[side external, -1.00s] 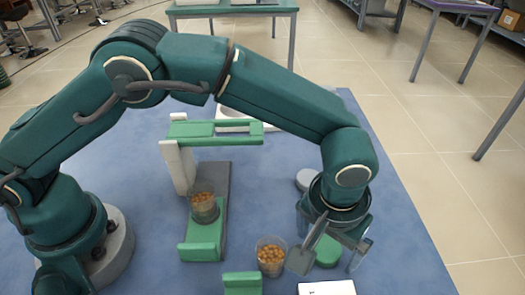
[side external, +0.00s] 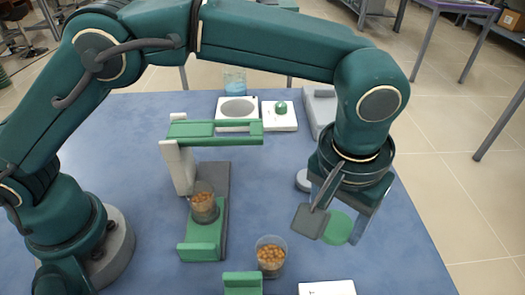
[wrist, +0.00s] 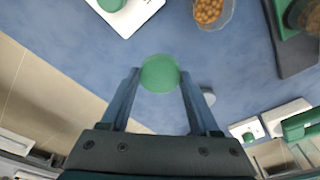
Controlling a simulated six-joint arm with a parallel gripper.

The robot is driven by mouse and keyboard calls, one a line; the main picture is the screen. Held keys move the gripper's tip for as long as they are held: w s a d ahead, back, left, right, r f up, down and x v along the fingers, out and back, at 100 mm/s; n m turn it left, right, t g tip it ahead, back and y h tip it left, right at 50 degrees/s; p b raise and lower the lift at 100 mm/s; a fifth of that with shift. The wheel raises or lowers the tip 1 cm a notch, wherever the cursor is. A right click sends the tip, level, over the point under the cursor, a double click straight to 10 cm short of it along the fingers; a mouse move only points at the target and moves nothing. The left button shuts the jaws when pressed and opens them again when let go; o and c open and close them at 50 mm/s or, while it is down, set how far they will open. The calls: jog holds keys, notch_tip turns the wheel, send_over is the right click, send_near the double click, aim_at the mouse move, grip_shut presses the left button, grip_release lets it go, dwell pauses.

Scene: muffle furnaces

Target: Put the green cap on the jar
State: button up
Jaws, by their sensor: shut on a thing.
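My gripper (side external: 338,226) is shut on the green cap (side external: 339,229), a round disc held clear above the blue table. In the wrist view the cap (wrist: 160,73) sits between both fingertips. A clear jar of orange-brown pieces (side external: 270,262) stands open on the table, left of and nearer the camera than the cap. It also shows at the top of the wrist view (wrist: 213,10), cut by the edge. A second similar jar (side external: 204,208) stands in the green stand. Which jar the task means, I cannot tell.
The green stand (side external: 202,247) with its upper arm (side external: 215,131) rises left of my gripper. A white block (side external: 327,288) lies at the front edge. A grey disc (side external: 303,180) lies behind my gripper. White plates (side external: 279,123) and a blue-tinted beaker (side external: 235,80) stand at the back.

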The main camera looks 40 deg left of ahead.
notch_tip(320, 180, up, 2)
jog(key=shift+r, duration=0.2)
jog(key=shift+s+a+f, duration=0.2)
jog(key=shift+s+a, duration=0.15)
jog(key=shift+a, duration=0.05)
jog(key=s+a+r+n, duration=0.3)
jog(key=s+a, duration=0.1)
jog(key=a, duration=0.5)
jog(key=s+a+r+n, duration=0.3)
jog(key=s+a, duration=0.1)
jog(key=a, duration=0.6)
jog(key=shift+y, duration=0.4)
jog(key=shift+s+d+f, duration=0.1)
jog(key=shift+d+f, duration=0.05)
jog(key=shift+f, duration=1.3)
jog(key=shift+d+f, duration=0.1)
jog(key=shift+f, duration=1.35)
jog(key=shift+f, duration=0.1)
jog(key=shift+f, duration=0.75)
jog(key=o, duration=1.4)
